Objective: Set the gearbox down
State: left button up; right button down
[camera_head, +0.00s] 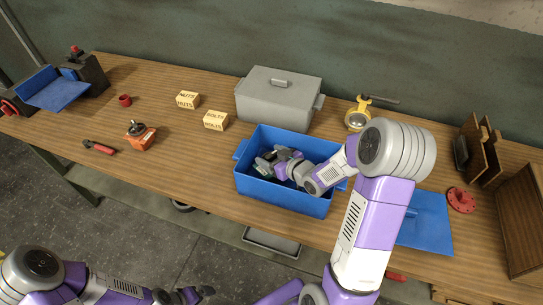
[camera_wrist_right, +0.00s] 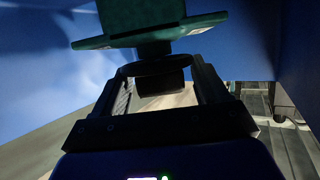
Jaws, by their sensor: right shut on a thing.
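My right gripper (camera_head: 270,164) reaches down into the blue crate (camera_head: 290,200), and its arm covers part of the opening. In the right wrist view the right gripper (camera_wrist_right: 158,80) is shut on a teal thing with a flat flange and a dark lower part, which I take to be the gearbox (camera_wrist_right: 150,40). Blue crate walls surround it there. In the head view the gearbox is mostly hidden by the gripper and the crate wall. I cannot tell whether it touches the crate floor. My left gripper (camera_head: 198,292) is low at the bottom edge, away from the table; its jaw opening is unclear.
A grey lidded box (camera_head: 280,98) stands behind the crate. A blue panel (camera_head: 427,225) lies to its right, near a red flange (camera_head: 461,200). Yellow nuts and bolts boxes (camera_head: 215,121) and an orange part (camera_head: 141,138) lie to the left. The table's front left is mostly clear.

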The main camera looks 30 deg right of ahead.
jog(key=shift+c, duration=0.2)
grip_release()
jog(key=shift+o, duration=0.2)
jog(key=shift+s+f, duration=0.1)
notch_tip(320, 180, up, 10)
jog(key=p, duration=0.2)
jog(key=shift+p, duration=0.4)
